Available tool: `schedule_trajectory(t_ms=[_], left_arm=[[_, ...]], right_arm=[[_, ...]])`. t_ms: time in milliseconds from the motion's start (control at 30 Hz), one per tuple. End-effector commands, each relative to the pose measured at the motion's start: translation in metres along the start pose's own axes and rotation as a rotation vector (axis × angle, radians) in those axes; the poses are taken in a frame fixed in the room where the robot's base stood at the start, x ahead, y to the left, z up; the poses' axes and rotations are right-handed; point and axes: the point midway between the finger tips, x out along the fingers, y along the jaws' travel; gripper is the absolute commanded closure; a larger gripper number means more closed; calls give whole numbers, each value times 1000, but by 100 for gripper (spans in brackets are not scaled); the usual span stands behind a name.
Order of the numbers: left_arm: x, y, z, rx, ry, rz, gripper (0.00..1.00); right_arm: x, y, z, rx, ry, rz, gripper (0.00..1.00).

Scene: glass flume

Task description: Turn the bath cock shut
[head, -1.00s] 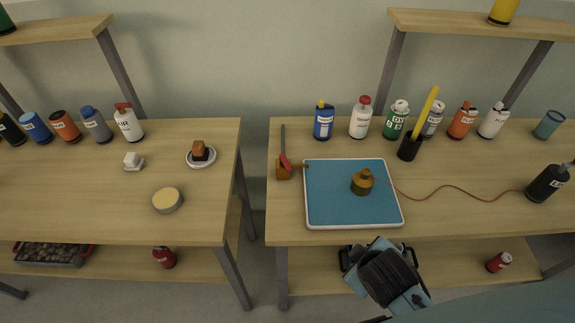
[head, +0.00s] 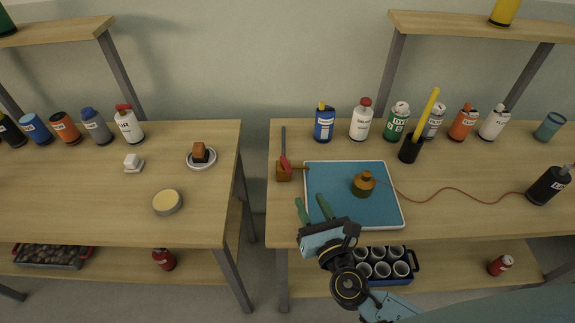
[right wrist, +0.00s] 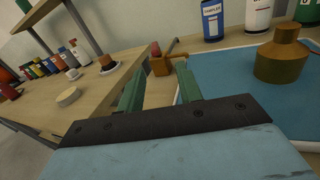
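The bath cock (head: 284,172) stands at the left of the right-hand table, beside the tray's back left corner. It has a brown block body, a short spout pointing right, a grey upright pipe behind and a red lever. In the right wrist view the cock (right wrist: 161,66) appears beyond the fingers, its red end upper left. My right gripper (head: 314,208) is open and empty, its green fingers apart near the tray's front left corner, nearer to me than the cock. The fingers also show in the right wrist view (right wrist: 160,84). My left gripper is not in view.
A blue tray (head: 338,190) with a white rim holds a brass pot (head: 363,184); a thin red line runs from it to a black bottle (head: 548,185). Several bottles and a black cup (head: 410,150) with a yellow stick stand behind. A gap separates the two tables.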

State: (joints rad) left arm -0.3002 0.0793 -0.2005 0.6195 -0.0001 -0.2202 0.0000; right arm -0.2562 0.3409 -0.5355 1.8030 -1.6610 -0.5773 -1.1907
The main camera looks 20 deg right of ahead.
Motion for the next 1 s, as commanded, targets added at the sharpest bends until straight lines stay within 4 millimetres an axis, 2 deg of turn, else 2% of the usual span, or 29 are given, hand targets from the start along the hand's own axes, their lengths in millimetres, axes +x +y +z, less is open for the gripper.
schedule_trajectory(t_ms=[100, 267, 700, 800, 1000], left_arm=[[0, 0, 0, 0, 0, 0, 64], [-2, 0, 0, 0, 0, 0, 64], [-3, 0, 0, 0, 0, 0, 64], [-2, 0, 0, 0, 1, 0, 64], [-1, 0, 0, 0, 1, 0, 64]], right_arm=[[4, 7, -3, -86, -6, 42, 65], [22, 9, -2, -96, -8, 45, 65], [110, 12, -2, -91, -8, 42, 65], [122, 12, -3, -91, -7, 42, 65], [134, 13, -3, -90, -5, 43, 65]])
